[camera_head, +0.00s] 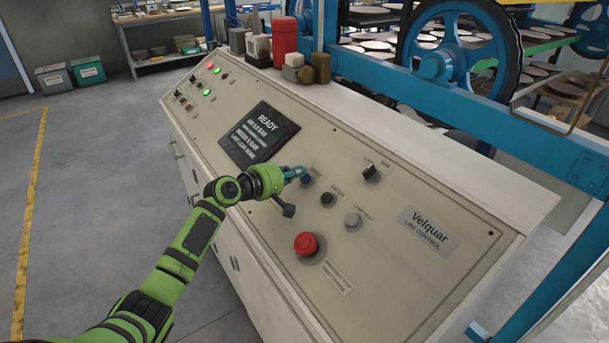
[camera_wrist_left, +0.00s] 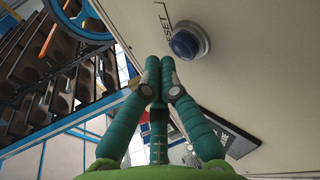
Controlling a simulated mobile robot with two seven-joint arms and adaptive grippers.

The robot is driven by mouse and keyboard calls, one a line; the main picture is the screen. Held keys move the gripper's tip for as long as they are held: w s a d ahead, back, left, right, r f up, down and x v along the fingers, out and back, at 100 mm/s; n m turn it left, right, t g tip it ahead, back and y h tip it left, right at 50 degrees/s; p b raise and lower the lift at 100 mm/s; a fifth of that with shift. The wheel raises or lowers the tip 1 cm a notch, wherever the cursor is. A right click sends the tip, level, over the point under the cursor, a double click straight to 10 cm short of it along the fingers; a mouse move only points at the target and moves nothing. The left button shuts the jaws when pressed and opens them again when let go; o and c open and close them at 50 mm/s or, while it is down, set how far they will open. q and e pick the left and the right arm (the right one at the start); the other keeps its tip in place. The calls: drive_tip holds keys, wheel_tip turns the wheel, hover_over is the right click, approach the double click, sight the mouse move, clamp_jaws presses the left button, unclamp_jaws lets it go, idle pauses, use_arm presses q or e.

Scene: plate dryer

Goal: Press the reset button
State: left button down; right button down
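The blue reset button (camera_head: 306,180) sits in a collar on the sloped beige control panel (camera_head: 390,265). In the left wrist view the button (camera_wrist_left: 187,42) is just beyond and to the right of my fingertips, beside a partly visible label ending in "SET". My left gripper (camera_head: 298,172) is close to the button in the head view and partly covers the panel there. In the left wrist view its teal fingers (camera_wrist_left: 160,66) come together at the tips with nothing between them. They appear apart from the button. My right gripper is in neither view.
A dark enter button (camera_head: 327,199), a grey lamp test button (camera_head: 353,221), a red mushroom button (camera_head: 306,244) and a key switch (camera_head: 371,171) stand nearby. The dark display (camera_head: 258,133) reads "READY". A red canister (camera_head: 285,42) and small blocks stand on the back ledge.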

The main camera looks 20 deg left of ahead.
use_arm(q)
drive_tip(key=shift+a+r+p, duration=0.1)
drive_tip(key=shift+r+p, duration=0.3)
drive_tip(key=shift+p, duration=0.05)
drive_tip(key=s+r+p, duration=0.1)
drive_tip(key=p, duration=0.1)
drive_tip(key=s+a+r+p, duration=0.1)
drive_tip(key=r, duration=0.1)
drive_tip(key=shift+s+r+p, duration=0.1)
drive_tip(key=shift+r+p, duration=0.15)
drive_tip(key=shift+p, duration=0.15)
drive_tip(key=shift+f, duration=0.1)
idle(0.4)
